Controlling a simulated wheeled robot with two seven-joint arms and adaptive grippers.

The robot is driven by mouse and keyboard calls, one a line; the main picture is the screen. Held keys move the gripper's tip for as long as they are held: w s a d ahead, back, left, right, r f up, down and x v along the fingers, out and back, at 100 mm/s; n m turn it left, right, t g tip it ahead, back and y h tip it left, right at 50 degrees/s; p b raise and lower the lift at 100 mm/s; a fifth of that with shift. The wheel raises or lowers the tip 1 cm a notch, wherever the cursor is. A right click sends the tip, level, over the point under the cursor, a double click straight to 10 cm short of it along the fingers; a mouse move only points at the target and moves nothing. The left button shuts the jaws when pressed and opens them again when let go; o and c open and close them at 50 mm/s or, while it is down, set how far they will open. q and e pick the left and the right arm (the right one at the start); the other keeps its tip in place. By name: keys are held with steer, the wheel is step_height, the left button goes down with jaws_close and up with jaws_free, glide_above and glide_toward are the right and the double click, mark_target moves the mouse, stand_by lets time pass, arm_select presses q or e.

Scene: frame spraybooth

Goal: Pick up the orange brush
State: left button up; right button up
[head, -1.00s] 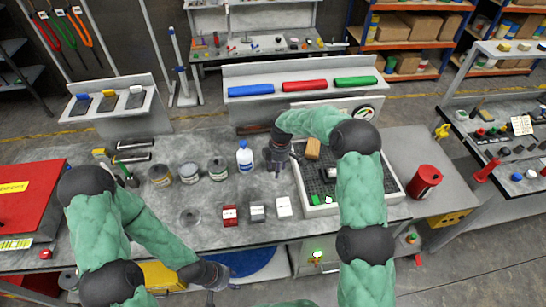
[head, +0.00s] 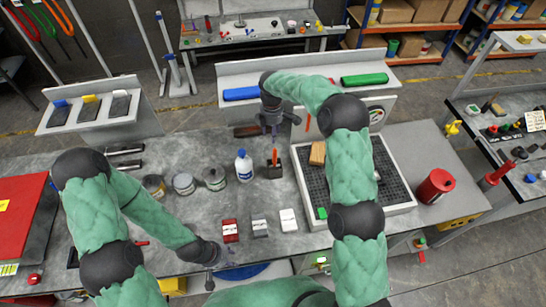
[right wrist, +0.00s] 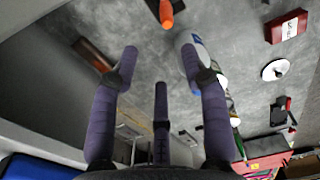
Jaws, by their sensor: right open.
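An orange-handled piece, which looks like the orange brush (head: 275,157), stands upright in a small dark block (head: 275,171) to the right of the white bottle. In the right wrist view the orange handle (right wrist: 166,14) shows at the top edge, beyond my fingertips and apart from them. My right gripper (head: 269,125) is above the back part of the bench, behind the brush. Its fingers are spread and empty in the right wrist view (right wrist: 159,62). My left gripper (head: 216,266) is low at the bench's front edge; its finger opening is not clear.
A white bottle (head: 243,165) and several cans (head: 184,184) stand left of the brush. Small red, grey and white boxes (head: 231,230) lie in front. A tray with a dark grid (head: 400,198) is to the right. A dark reddish bar (head: 247,131) lies near my right gripper.

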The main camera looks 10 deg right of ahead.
mark_target(275, 149)
steer(key=f, duration=0.2)
steer(key=s+f, duration=0.1)
steer(key=f, duration=0.1)
steer(key=shift+p, duration=0.3)
arm_select(q)
steer(key=shift+s+r, duration=0.35)
steer(key=shift+r, duration=0.1)
arm_select(e)
steer(key=f, duration=0.1)
steer(key=f+p, duration=0.1)
steer(key=f, duration=0.1)
steer(key=d+f, duration=0.1)
steer(key=f, duration=0.1)
steer(key=shift+s+p, duration=0.3)
steer(key=shift+s, duration=0.05)
arm_select(q)
steer(key=shift+r, duration=0.8)
arm_select(e)
steer(key=shift+w+a+f, duration=0.1)
steer(key=shift+f, duration=0.25)
jaws_close()
